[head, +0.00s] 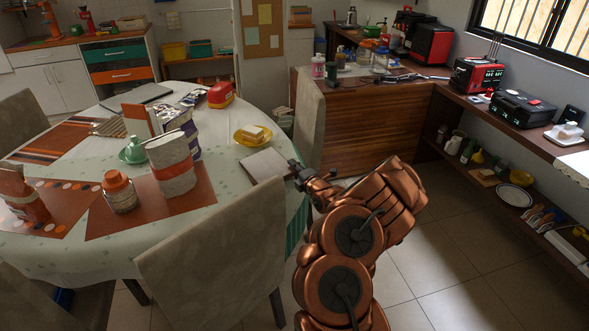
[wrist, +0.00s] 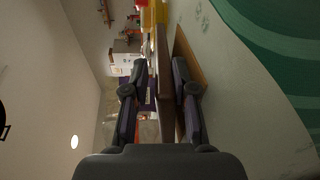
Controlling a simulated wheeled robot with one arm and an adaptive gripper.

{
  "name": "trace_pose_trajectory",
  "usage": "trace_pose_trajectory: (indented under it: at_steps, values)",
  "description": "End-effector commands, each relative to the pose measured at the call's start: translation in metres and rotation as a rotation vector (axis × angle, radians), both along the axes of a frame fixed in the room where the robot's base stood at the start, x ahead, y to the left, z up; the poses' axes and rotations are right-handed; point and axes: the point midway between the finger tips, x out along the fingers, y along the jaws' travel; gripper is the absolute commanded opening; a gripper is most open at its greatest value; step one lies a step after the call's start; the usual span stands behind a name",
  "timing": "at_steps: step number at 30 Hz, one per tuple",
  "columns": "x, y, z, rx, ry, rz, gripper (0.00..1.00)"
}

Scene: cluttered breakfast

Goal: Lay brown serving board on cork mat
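The brown serving board (wrist: 165,92) shows edge-on between the fingers of my gripper (wrist: 161,68) in the wrist view. The board is level and a little above the table. The cork mat (wrist: 191,62) lies on the tablecloth just below it, partly hidden by a finger and the board. In the head view the board (head: 264,165) looks pale with glare, at the table's right edge, with my gripper (head: 296,171) at its right side. The mat cannot be made out clearly there.
A yellow plate (head: 252,137) with a pale block stands just behind the board. A chair (head: 215,255) stands in front of the table.

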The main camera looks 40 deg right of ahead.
Motion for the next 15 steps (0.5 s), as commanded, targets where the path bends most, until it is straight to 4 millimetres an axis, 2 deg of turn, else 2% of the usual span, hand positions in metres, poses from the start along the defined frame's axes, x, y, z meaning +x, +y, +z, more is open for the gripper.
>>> trace_pose_trajectory:
  at_steps: [15]
  values:
    - [-0.0094, 0.0003, 0.0012, 0.001, 0.000, -0.002, 0.26]
